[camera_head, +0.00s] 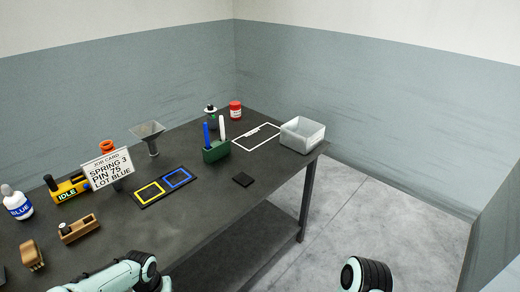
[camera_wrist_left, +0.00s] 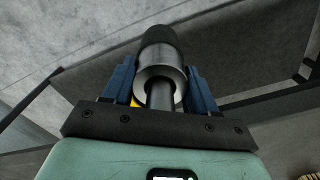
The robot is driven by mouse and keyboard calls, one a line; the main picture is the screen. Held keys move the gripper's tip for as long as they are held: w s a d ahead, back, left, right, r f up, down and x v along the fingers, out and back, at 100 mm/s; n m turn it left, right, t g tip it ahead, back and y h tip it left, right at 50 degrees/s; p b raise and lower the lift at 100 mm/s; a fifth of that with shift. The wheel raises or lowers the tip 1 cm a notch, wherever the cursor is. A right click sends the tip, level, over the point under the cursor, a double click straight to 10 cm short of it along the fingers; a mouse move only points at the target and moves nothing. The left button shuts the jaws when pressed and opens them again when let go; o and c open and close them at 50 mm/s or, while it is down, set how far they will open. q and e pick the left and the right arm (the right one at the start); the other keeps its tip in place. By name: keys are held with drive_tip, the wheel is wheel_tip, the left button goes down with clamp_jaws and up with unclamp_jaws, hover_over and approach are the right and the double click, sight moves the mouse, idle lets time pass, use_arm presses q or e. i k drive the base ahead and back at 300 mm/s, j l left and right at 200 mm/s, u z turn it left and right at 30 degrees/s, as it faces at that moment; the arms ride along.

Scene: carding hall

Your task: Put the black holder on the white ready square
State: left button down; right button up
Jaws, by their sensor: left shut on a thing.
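The white ready square (camera_head: 256,137) is a white outline with small lettering near the table's far right end, and its inside looks bare. My left gripper (camera_wrist_left: 160,72) shows in the left wrist view, its blue fingers shut on a round metal piece with a black end (camera_wrist_left: 159,38). I cannot tell for sure whether this is the black holder. In the head view my left arm reaches in at the bottom left, with its gripper and load out of sight. A small flat black block (camera_head: 243,180) lies on the table. My right gripper is not in view.
A pale open bin (camera_head: 302,134) stands right of the square. A green stand (camera_head: 216,151) with blue and white sticks stands left of it, with a red jar (camera_head: 235,110) behind.

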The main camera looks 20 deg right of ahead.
sight(250, 141)
drive_tip(key=i+l+z, duration=0.15)
drive_tip(key=i+l, duration=0.15)
drive_tip(key=l, duration=0.35)
drive_tip(key=i+l+z, duration=0.15)
drive_tip(key=i+l, duration=0.15)
drive_tip(key=l, duration=0.3)
drive_tip(key=i+l+z, duration=0.15)
drive_tip(key=i+l, duration=0.2)
drive_tip(key=l, duration=0.2)
drive_tip(key=i+l+z, duration=0.1)
drive_tip(key=i+l, duration=0.3)
drive_tip(key=l, duration=0.15)
